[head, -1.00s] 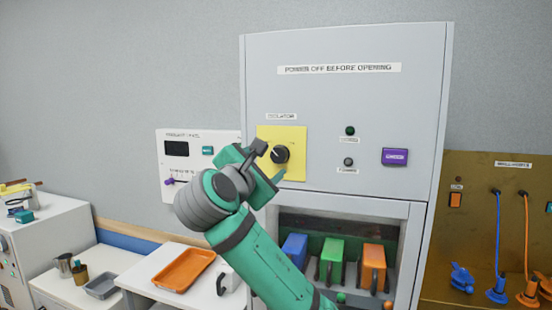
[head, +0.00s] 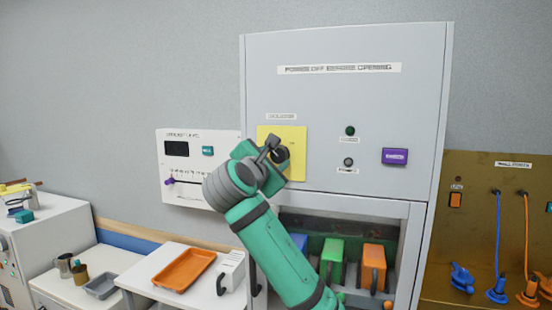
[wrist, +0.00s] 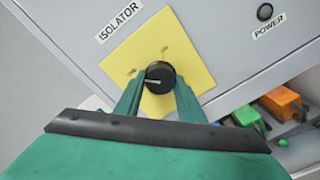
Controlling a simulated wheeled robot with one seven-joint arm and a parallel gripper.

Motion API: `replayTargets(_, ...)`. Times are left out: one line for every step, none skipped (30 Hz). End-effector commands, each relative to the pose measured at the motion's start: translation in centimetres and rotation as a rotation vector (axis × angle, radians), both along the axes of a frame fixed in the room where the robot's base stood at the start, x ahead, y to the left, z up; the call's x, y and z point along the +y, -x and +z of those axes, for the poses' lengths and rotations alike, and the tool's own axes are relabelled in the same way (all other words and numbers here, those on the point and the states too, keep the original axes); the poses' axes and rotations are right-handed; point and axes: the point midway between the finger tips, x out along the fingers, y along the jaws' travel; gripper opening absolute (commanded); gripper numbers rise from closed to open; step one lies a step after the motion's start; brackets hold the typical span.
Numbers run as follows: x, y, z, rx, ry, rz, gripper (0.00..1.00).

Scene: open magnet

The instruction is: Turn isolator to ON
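The isolator is a round black knob (wrist: 160,77) on a yellow plate (wrist: 190,65) under the label "ISOLATOR". In the wrist view a pale line on the knob points left, roughly toward the small mark at the plate's left; the marks are too small to read. My gripper (wrist: 159,82) has its two green fingers apart, one on each side of the knob. I cannot tell whether they touch it. In the head view my gripper (head: 274,150) is in front of the yellow plate (head: 297,136) and hides much of the knob (head: 283,154).
The knob is on a grey cabinet (head: 345,110) with two small lamps and a purple block (head: 395,157). Below is a recess with blue, green and orange (head: 373,262) handled blocks. A white panel (head: 190,187) is at left, above an orange tray (head: 185,268).

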Motion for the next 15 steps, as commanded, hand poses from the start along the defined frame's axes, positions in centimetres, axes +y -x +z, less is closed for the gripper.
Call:
replayTargets(0.0, 0.01, 0.01, 0.0, 0.0, 0.0, 0.13)
replayTargets(0.0, 0.01, 0.01, 0.0, 0.0, 0.0, 0.13)
replayTargets(0.0, 0.01, 0.01, 0.0, 0.0, 0.0, 0.13)
replayTargets(0.0, 0.01, 0.01, 0.0, -0.001, 0.0, 0.13)
replayTargets(0.0, 0.01, 0.01, -0.001, -0.003, 0.0, 0.13)
replayTargets(0.01, 0.02, 0.01, -0.002, -0.006, 0.0, 0.13)
replayTargets(0.02, 0.01, 0.01, -0.003, -0.01, 0.0, 0.13)
replayTargets(0.03, 0.01, 0.01, -0.005, -0.014, 0.0, 0.13)
replayTargets(0.03, 0.01, 0.01, -0.007, -0.023, 0.0, 0.13)
replayTargets(0.04, 0.02, 0.02, -0.01, -0.031, 0.0, 0.13)
replayTargets(0.04, 0.02, 0.03, -0.014, -0.042, 0.0, 0.13)
replayTargets(0.03, 0.02, 0.04, -0.018, -0.056, 0.0, 0.13)
replayTargets(0.03, 0.01, 0.03, -0.023, -0.07, 0.0, 0.13)
replayTargets(0.03, 0.01, 0.01, -0.027, -0.086, 0.001, 0.13)
replayTargets(0.05, 0.01, 0.0, -0.034, -0.108, 0.001, 0.13)
